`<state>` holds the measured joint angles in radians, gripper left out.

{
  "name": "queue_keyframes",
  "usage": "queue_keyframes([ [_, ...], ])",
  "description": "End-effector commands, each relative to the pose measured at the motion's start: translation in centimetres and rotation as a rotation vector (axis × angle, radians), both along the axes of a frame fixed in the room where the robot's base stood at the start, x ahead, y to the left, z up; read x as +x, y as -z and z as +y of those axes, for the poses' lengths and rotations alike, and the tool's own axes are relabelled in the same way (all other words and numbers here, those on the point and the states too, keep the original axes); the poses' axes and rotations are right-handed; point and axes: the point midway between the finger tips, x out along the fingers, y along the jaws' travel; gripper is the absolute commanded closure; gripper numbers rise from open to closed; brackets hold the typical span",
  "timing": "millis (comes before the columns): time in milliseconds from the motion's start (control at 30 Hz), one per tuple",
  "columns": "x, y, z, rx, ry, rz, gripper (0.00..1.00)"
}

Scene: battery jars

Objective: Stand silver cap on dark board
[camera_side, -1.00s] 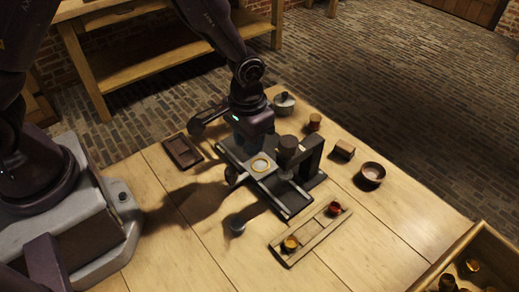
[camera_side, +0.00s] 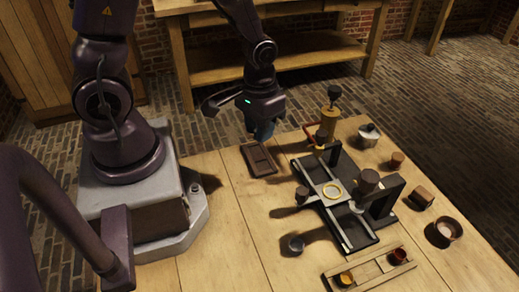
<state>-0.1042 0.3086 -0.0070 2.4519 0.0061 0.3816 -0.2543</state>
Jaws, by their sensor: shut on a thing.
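My gripper (camera_side: 263,132) points down, just behind and above the dark board (camera_side: 259,161). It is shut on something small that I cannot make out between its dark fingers. The dark board is a flat, framed brown piece lying on the table's left side, and its visible top is bare. I cannot clearly pick out the silver cap; what the fingers hold is too dark and small to name.

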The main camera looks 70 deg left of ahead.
Motion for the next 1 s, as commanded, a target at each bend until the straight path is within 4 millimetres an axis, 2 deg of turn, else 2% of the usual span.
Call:
queue_keyframes([
  [33, 0.0, 0.8, 1.8, -0.001, -0.062, 0.005, 1.0],
  [100, 0.1, 1.7, 3.9, 0.0, -0.124, 0.004, 1.0],
  [300, 0.7, 3.6, 7.9, 0.0, -0.211, 0.001, 1.0],
  [400, 1.6, 4.2, 8.1, 0.0, -0.187, 0.001, 1.0],
  [600, 1.7, 7.2, 8.1, -0.001, -0.173, 0.004, 1.0],
  [1000, 1.6, 11.4, 8.0, -0.001, -0.174, 0.002, 1.0],
])
